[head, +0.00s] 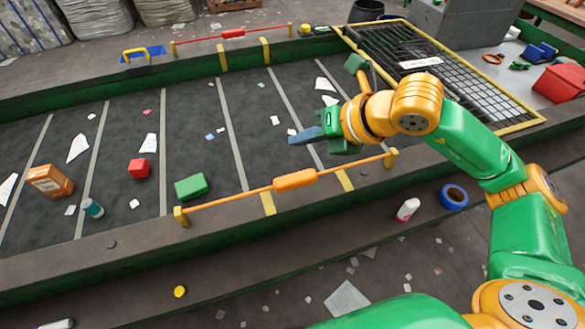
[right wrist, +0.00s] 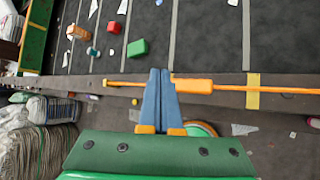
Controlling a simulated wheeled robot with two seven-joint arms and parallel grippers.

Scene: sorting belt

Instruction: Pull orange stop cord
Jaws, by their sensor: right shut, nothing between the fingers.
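The orange stop cord (head: 228,198) runs along the near edge of the belt between two yellow posts, with a thick orange handle (head: 296,180) at its middle. It looks straight. My left gripper is not in view.
A red cord (head: 232,34) runs along the belt's far edge. The belt carries a green block (head: 191,187), a red block (head: 139,168), an orange box (head: 50,181) and paper scraps. A black grate (head: 385,45) lies at the right end. Blue tape (head: 454,197) and a white bottle (head: 407,210) lie nearer.

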